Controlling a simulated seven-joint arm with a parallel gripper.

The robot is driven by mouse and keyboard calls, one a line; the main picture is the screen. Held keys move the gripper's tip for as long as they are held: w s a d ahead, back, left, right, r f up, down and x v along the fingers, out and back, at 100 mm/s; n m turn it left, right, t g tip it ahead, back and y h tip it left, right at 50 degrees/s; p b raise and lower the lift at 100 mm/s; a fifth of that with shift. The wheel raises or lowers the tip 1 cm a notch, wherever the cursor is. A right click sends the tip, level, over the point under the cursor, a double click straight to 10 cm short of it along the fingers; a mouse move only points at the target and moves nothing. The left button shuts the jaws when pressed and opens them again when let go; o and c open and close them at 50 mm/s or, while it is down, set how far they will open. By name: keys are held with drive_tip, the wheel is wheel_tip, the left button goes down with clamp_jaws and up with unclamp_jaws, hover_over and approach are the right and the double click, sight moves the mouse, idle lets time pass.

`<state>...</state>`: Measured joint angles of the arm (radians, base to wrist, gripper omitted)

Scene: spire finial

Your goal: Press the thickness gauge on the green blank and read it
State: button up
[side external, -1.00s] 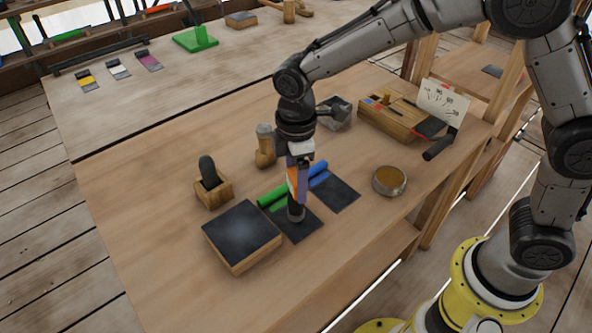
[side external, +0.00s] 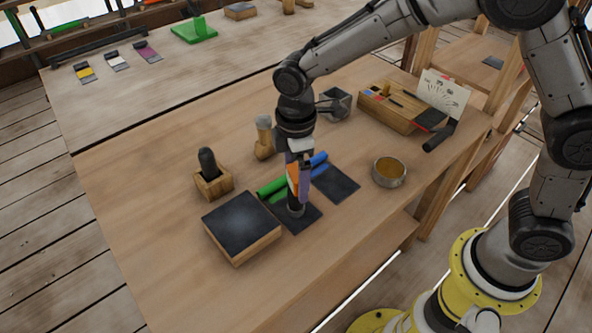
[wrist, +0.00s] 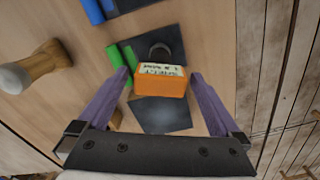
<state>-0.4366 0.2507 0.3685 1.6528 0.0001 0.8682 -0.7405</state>
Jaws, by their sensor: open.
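The thickness gauge (wrist: 160,82) is an orange block with a pale lettered face and a dark round foot; the letters are too small to read. In the side view the gauge (side external: 292,177) stands upright, its foot on a dark sheet (side external: 306,218) beside two green bars (side external: 271,187). The green bars also show in the wrist view (wrist: 114,56). No other green blank can be told apart. My gripper (wrist: 160,74), with purple fingers, is open around the gauge, one finger on each side. Contact between foot and sheet is partly hidden.
A black-topped block (side external: 242,225) stands close to the left. Blue bars (side external: 319,161) and a second dark sheet (side external: 337,183) lie to the right. A round tin (side external: 389,172), a wooden knob (side external: 264,137) and a wooden box (side external: 390,107) stand around. The front table area is clear.

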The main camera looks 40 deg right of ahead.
wheel_tip(320, 180, up, 14)
drive_tip(key=s+d+r+m+t, duration=0.35)
drive_tip(key=s+d+r, duration=0.5)
drive_tip(key=d, duration=0.35)
drive_tip(key=s+d+f+m+t, duration=0.1)
drive_tip(key=s+d+f+m, duration=0.1)
drive_tip(key=s+d+m, duration=0.45)
drive_tip(key=s+a+f+m+g+y, duration=0.3)
drive_tip(key=s+a+f+m, duration=0.25)
drive_tip(key=s+m, duration=0.35)
drive_tip(key=w+d+m+y, duration=0.9)
drive_tip(key=w+m, duration=0.3)
drive_tip(key=m, duration=0.1)
drive_tip(key=d+f+m+t, duration=0.4)
drive_tip(key=d, duration=0.4)
drive_tip(key=x, duration=0.9)
drive_tip(key=shift+s+a, duration=0.25)
drive_tip(key=shift+a, duration=0.05)
